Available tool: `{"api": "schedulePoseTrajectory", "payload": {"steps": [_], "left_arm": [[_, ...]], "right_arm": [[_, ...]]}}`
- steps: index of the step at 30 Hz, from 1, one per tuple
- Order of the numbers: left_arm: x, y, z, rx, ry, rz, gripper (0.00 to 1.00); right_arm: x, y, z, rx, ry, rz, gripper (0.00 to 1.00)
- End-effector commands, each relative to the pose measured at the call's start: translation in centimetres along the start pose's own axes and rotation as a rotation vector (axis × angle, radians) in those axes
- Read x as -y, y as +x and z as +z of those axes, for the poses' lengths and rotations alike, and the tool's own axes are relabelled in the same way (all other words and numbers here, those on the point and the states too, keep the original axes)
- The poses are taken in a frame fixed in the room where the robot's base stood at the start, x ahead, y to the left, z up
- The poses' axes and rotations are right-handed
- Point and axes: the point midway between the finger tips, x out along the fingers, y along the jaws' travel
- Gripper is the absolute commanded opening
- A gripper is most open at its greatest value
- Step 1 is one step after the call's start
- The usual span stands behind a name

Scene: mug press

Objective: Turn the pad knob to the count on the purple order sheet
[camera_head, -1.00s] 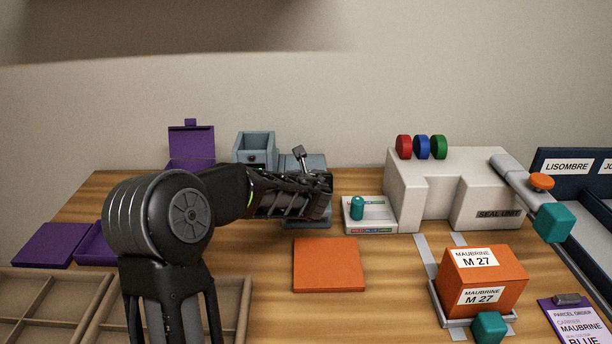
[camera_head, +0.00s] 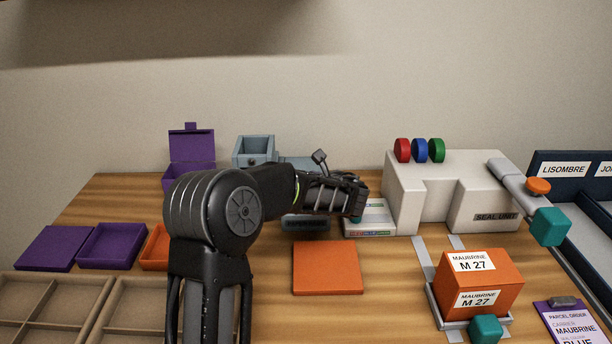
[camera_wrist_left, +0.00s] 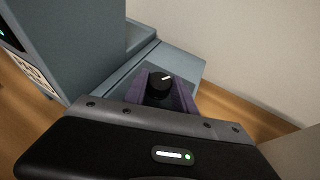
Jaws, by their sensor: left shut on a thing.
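The pad knob (camera_wrist_left: 158,84) is black with a white pointer line, in the left wrist view. It is on the blue-grey pad unit (camera_wrist_left: 80,45), which also shows in the head view (camera_head: 254,146). My left gripper (camera_wrist_left: 163,90) has its fingers on both sides of the knob and is shut on it. In the head view my left arm hides the fingertips and the knob. The purple order sheet (camera_head: 574,325) lies at the right edge, cut off; it reads MAUBRINE, and no count is visible. My right gripper is not in view.
An orange square (camera_head: 328,267) lies in front of my arm. The white seal unit (camera_head: 465,180) stands to the right, with an orange box (camera_head: 480,282) before it. A small pale block (camera_head: 375,220) is beside my wrist. Purple boxes and a divided tray (camera_head: 50,297) are at left.

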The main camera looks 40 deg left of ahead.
Motion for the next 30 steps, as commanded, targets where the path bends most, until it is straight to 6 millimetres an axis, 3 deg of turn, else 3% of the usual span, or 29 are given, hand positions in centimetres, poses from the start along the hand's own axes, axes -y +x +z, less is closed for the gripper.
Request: {"api": "schedulePoseTrajectory", "payload": {"steps": [12,28,29,30], "left_arm": [[0.4,-0.1,0.2,0.001,-0.093,0.229,0.00],[0.4,0.1,0.1,0.002,-0.112,0.267,0.00],[0.4,0.1,0.1,0.002,-0.112,0.267,0.33],[0.4,0.1,0.1,0.002,-0.112,0.267,0.36]], "right_arm": [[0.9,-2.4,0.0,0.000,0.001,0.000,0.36],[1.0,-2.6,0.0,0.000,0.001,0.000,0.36],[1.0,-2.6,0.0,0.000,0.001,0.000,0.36],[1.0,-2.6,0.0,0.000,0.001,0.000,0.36]]}}
